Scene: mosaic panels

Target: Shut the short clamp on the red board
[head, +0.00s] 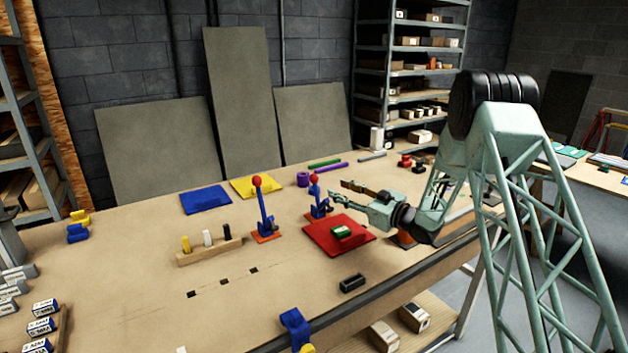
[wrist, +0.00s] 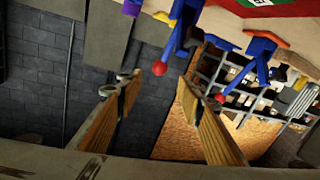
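The red board (head: 318,232) lies on the workbench with a green block (head: 341,232) on it. The short clamp (head: 319,204), blue with a red knob, stands at the board's back edge with its lever upright. A taller blue clamp (head: 264,212) with a red knob stands left of the board on an orange base. My gripper (head: 338,188) is open and empty, just right of the short clamp's knob. In the wrist view the short clamp (wrist: 178,38) hangs upside down; its knob appears between and just beyond my fingertips (wrist: 156,80). The taller clamp (wrist: 259,52) is to its right.
A wooden rack (head: 210,252) with several pegs stands left. A black block (head: 352,283) lies near the front edge. The bench's left middle is mostly clear.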

